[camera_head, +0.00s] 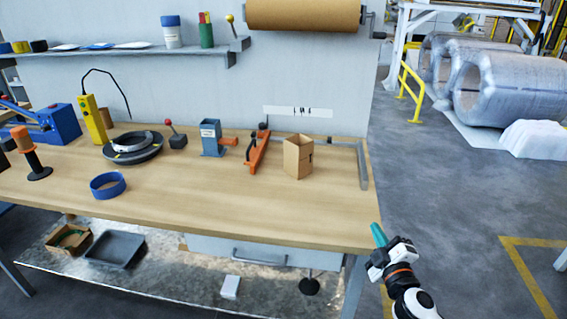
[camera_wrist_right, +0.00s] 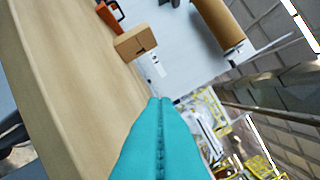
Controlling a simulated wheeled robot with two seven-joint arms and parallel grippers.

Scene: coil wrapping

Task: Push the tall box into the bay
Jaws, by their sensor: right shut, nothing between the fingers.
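The tall box (camera_head: 298,156) is brown cardboard and stands upright on the workbench, right of the orange clamp tool. It also shows in the right wrist view (camera_wrist_right: 135,42), lying sideways in that tilted picture. The bay seems to be the corner by the grey metal rail (camera_head: 362,166) at the bench's right end, with a thin strip along the back; the box stands left of the rail, apart from it. My right gripper (camera_head: 377,230), with teal fingers, is shut and empty off the bench's front right corner, well away from the box. My left gripper is not in view.
The bench (camera_head: 230,205) is clear in front of the box. An orange clamp tool (camera_head: 257,150) stands close on its left. A blue ring (camera_head: 108,185) and a black coil ring (camera_head: 132,148) lie further left. A brown paper roll (camera_head: 303,14) hangs above.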

